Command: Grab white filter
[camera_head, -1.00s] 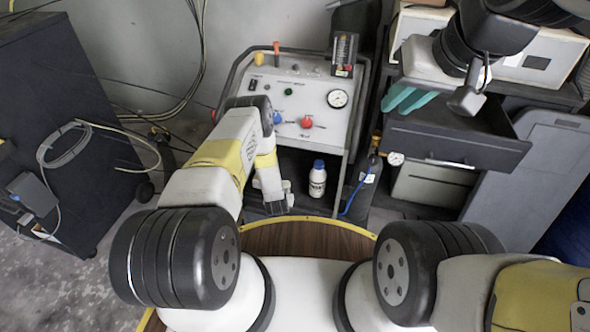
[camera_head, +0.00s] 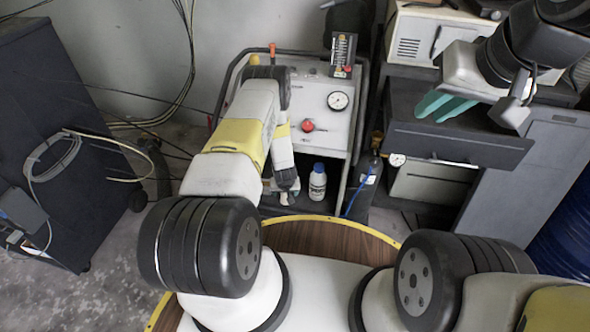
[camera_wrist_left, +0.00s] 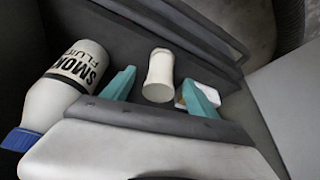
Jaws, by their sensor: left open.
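The white filter, a small pale cylinder with a narrower middle (camera_wrist_left: 158,74), stands on the dark shelf in the left wrist view. My left gripper (camera_wrist_left: 159,80) is open, with one teal finger on each side of it in that view. Gaps show between the filter and both fingers; I cannot tell the depth between them. In the head view my left gripper (camera_head: 286,186) reaches down to the cart's lower shelf, its fingertips hard to make out. My right gripper (camera_head: 444,106) is at the upper right, teal fingers apart and empty, over the dark drawer unit.
A white smoke fluid bottle with a blue cap (camera_head: 317,182) stands right of my left gripper; it also shows at the left of the wrist view (camera_wrist_left: 62,88). A small white and yellow item (camera_wrist_left: 182,101) lies behind the right finger. The cart's panel (camera_head: 312,100) is above the shelf.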

